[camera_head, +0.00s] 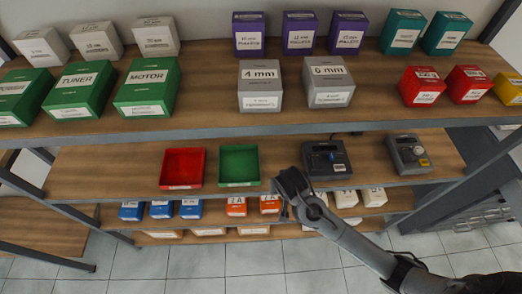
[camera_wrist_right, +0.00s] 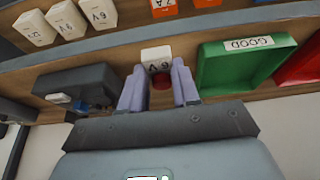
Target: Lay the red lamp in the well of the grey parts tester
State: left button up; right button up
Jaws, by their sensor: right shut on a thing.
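My right gripper (camera_head: 281,212) is at the front of the middle shelf, between the green tray and a dark grey device. I cannot tell which has the well. My left gripper is not in view.
A red tray (camera_head: 183,168) and a green tray (camera_head: 238,166), marked GOOD in the wrist view, stand left of the devices and look empty. Boxes line the upper shelf (camera_head: 215,110) above. Blue, orange and white boxes (camera_head: 346,198) sit on the lower shelf.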

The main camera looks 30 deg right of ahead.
send_near(273, 152)
jog(key=shift+w+d+f+p, duration=0.2)
jog(key=shift+w+d+f, duration=0.1)
jog(key=shift+w, duration=0.1)
jog(key=shift+w+d+f+p, duration=0.15)
jog(key=shift+w+d+f, duration=0.1)
jog(key=shift+w, duration=0.15)
jog(key=shift+a+f, duration=0.1)
jog(key=shift+f, duration=0.6)
notch_tip(273, 152, down, 2)
jog(key=shift+f, duration=0.1)
jog(key=shift+w+f, duration=0.2)
jog(key=shift+f, duration=0.25)
jog(key=shift+f, duration=0.1)
jog(key=o, duration=1)
